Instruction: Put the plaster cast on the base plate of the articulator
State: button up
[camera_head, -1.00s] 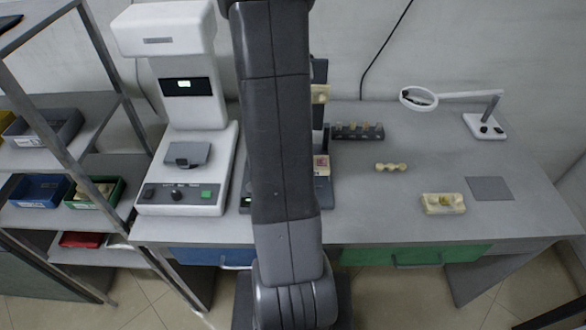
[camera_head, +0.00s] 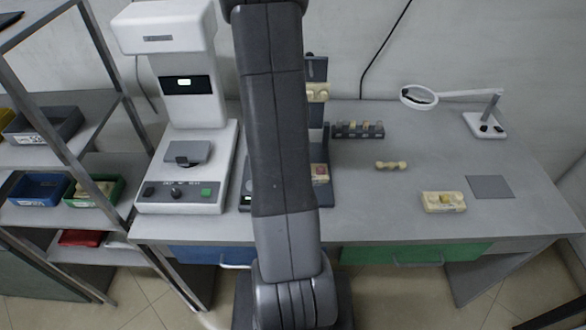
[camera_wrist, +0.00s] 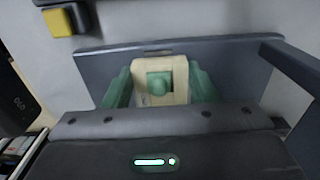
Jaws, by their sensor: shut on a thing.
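In the wrist view, my gripper (camera_wrist: 160,92) has its green fingers shut on a cream block with a rounded green knob, which I take to be the plaster cast (camera_wrist: 175,68). It is over or against a dark grey plate (camera_wrist: 235,58), apparently the articulator's base plate; I cannot tell whether it touches. In the head view, the dark articulator (camera_head: 328,192) stands partly behind my arm. A cream block (camera_head: 317,92) is at its upper part, and a cream piece with a reddish patch (camera_head: 320,173) is low, above its base. My gripper is hidden there.
A white machine (camera_head: 186,170) stands left of the articulator. A dark rack of small pieces (camera_head: 358,130), a small cream bar (camera_head: 391,166), a cream block (camera_head: 443,202), a grey mat (camera_head: 490,187) and a magnifier lamp (camera_head: 484,125) are to the right. Open desk lies between them.

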jog(key=shift+s+f, duration=0.35)
jog(key=shift+f, duration=0.2)
jog(key=o, duration=1.2)
jog(key=shift+f, duration=0.2)
jog(key=shift+c, duration=0.2)
jog(key=shift+r, duration=0.4)
notch_tip(320, 180, up, 13)
jog(key=p, duration=0.1)
jog(key=shift+w, duration=0.35)
